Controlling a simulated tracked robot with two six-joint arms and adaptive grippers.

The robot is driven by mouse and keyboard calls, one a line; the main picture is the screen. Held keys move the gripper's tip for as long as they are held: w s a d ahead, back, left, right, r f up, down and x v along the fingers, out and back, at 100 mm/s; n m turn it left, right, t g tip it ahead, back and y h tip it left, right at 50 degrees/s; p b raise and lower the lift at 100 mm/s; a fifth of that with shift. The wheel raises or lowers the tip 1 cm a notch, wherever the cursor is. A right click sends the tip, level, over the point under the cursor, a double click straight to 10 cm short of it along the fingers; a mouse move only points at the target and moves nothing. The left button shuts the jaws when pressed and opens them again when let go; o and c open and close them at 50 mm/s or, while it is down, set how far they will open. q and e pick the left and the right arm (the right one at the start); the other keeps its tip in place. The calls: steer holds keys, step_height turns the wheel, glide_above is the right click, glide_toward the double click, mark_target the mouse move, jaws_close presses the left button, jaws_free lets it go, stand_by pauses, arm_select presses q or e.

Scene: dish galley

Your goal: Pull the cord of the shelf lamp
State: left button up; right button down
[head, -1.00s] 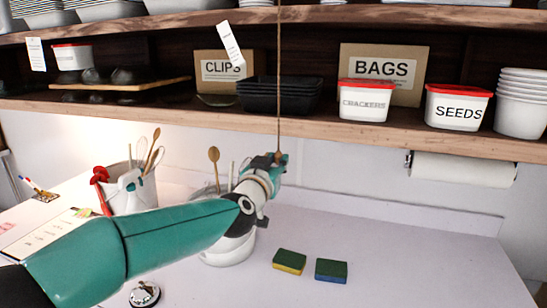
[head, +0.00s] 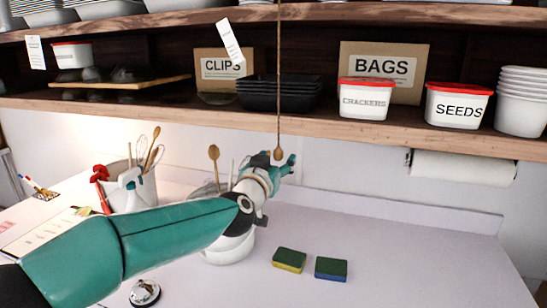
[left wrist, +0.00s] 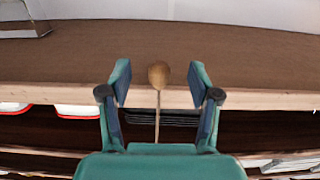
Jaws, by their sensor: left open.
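The lamp cord (head: 279,80) hangs straight down in front of the shelf and ends in a wooden bead (head: 278,155). My left gripper (head: 287,166) is at the bead, below the shelf edge. In the left wrist view my left gripper (left wrist: 160,74) is open, with one finger on each side of the bead (left wrist: 158,75). There is a gap between the bead and both fingers, and the cord (left wrist: 157,115) runs off from the bead between them. The lamp itself is not in view. My right gripper is not in view.
The wooden shelf (head: 350,130) holds black trays (head: 280,95), a CRACKERS tub (head: 364,104) and a SEEDS tub (head: 457,108). Below are a utensil pot (head: 230,249), two sponges (head: 290,260) and a paper roll (head: 463,168). The counter's right side is clear.

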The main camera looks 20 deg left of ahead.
arm_select(q)
steer(key=s, duration=0.7)
steer(key=shift+s+a+b, duration=0.15)
steer(key=shift+s+b, duration=0.25)
